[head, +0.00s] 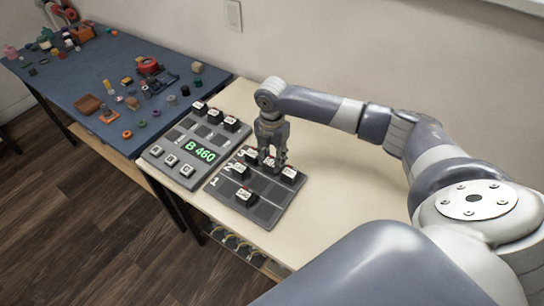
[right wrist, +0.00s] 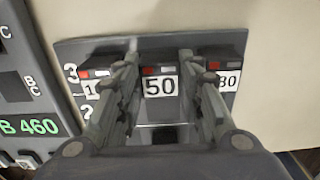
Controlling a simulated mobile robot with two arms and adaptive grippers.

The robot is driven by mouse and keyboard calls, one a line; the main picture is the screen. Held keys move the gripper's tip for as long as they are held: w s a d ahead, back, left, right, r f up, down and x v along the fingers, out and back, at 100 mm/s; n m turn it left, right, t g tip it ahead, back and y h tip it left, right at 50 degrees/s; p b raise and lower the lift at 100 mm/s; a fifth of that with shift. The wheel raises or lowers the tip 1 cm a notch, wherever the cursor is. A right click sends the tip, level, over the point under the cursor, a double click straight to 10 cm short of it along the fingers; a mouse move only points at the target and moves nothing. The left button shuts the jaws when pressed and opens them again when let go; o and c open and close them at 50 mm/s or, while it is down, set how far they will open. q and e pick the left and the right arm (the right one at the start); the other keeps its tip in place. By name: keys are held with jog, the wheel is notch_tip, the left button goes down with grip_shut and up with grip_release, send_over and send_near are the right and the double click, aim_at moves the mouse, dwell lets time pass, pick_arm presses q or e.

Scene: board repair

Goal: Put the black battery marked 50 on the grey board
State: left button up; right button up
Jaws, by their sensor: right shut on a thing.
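The black battery marked 50 (right wrist: 160,86) sits between the two fingers of my right gripper (right wrist: 160,100) in the right wrist view. My right gripper (head: 270,163) is shut on it, pointing down over the middle of row 3 of the grey board (head: 264,212). The battery is in line with two neighbours in that row, one on the left partly hidden by a finger and one marked 80 (right wrist: 228,82) on the right. I cannot tell whether it touches the board or is just above it. My left gripper is not in view.
More black batteries stand on the grey board, one at the front (head: 246,195) and one at its left (head: 240,171). A panel with a green B 460 display (head: 199,151) lies to the left. A blue table (head: 75,100) behind holds many small parts. The pale tabletop (head: 340,185) right of the board is clear.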

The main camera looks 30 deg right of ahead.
aim_at(272, 160)
jog(key=shift+f, duration=0.1)
jog(key=o, duration=1.2)
jog(key=shift+c, duration=0.2)
jog(key=shift+o, duration=0.2)
notch_tip(272, 160, up, 12)
